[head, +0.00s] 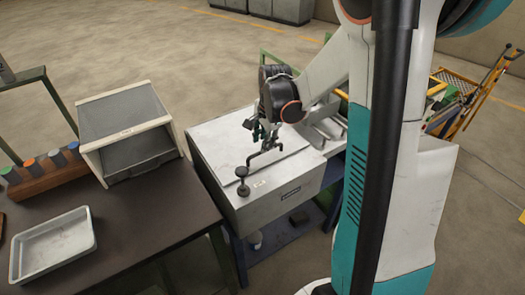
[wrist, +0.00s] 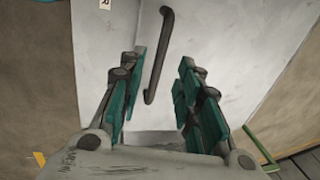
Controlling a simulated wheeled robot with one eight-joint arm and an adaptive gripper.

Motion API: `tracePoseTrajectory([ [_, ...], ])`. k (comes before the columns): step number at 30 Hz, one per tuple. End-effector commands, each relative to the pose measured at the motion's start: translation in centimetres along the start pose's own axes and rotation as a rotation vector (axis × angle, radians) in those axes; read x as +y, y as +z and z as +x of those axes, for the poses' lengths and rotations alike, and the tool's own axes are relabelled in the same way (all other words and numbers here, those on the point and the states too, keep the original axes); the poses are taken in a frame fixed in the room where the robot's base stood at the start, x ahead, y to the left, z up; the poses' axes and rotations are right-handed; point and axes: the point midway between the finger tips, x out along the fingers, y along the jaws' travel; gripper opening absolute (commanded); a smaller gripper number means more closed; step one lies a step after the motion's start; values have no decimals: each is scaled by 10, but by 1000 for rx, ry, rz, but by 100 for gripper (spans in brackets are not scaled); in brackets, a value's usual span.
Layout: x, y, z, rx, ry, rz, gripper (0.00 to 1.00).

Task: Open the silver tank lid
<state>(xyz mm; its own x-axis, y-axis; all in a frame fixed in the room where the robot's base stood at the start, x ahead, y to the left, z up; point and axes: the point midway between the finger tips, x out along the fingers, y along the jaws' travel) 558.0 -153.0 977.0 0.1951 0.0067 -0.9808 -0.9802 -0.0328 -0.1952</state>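The silver tank (head: 282,205) is a pale metal box at the centre of the head view. Its flat lid (head: 215,148) lies level on top and looks closed. A dark bar handle (head: 263,156) stands on the lid and also shows in the wrist view (wrist: 157,70). My gripper (head: 262,133) is above the lid, close to the handle, pointing down. In the wrist view my gripper (wrist: 162,62) is open, with teal pads either side of the handle's line. I see no contact with the handle. My arm hides part of the tank's far right side.
A dark table (head: 150,225) at left holds an open grey bin (head: 125,130), a shallow metal tray (head: 52,245) and a wooden rack of coloured-top items (head: 45,175). A dark knob-like fitting (head: 243,190) is near the lid's front edge. Open floor lies behind.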

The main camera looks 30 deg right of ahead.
Motion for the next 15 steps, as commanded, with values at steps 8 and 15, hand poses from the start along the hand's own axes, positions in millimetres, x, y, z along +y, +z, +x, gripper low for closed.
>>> tracePoseTrajectory([
  [8,0,0,38,0,0,0,31],
  [15,0,0,44,0,0,0,31],
])
